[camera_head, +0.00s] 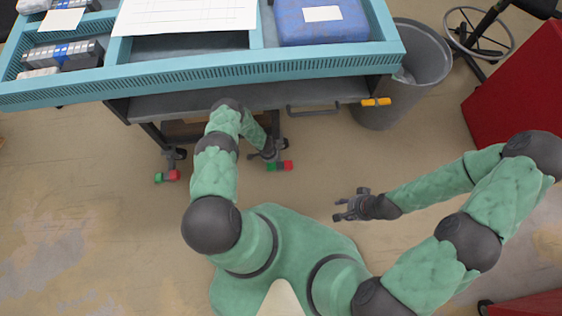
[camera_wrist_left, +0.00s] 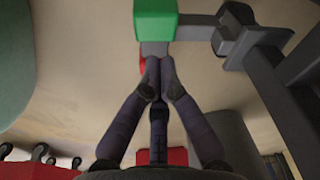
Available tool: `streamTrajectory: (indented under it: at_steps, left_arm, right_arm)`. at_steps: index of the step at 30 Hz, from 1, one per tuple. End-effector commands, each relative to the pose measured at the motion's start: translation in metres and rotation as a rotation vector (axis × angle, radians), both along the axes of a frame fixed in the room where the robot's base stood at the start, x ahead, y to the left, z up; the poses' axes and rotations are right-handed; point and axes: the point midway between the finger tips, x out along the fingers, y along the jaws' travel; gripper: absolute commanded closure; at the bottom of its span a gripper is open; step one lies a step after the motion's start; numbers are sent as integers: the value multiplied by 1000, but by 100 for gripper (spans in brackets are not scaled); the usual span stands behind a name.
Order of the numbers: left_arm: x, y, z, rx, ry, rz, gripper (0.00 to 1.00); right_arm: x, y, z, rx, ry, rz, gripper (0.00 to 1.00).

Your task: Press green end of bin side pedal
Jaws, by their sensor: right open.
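The bin-side pedal sits under the cart in the head view, with a green end (camera_head: 271,167) on its left and a red end (camera_head: 287,165) on its right. My left gripper (camera_head: 272,156) reaches down beside this pedal under the cart edge. In the left wrist view its fingertips (camera_wrist_left: 160,68) are close together with nothing between them. The green end (camera_wrist_left: 156,20) lies just ahead of them, and the red end (camera_wrist_left: 143,66) is mostly hidden behind them. I cannot tell whether they touch the pedal. My right gripper (camera_head: 347,206) is open and empty over bare floor.
A second pedal (camera_head: 166,176) with green and red ends is at the left caster. The teal cart (camera_head: 200,76) stands above, with a grey bin (camera_head: 385,112) at its right. A red cabinet (camera_head: 522,90) is at far right. Floor left of me is clear.

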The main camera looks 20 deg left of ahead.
Motion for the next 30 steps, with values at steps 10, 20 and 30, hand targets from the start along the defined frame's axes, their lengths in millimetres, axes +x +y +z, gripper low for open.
streamTrajectory:
  at_steps: [10,20,30]
  left_arm:
    - [0,0,26,-1,0,-1,100]
    - [0,-1,40,-1,0,0,100]
    - [0,-1,39,-1,0,0,100]
  right_arm:
    - [0,0,13,0,0,0,55]
    - [0,0,20,0,0,0,55]
    - [0,0,19,0,0,0,55]
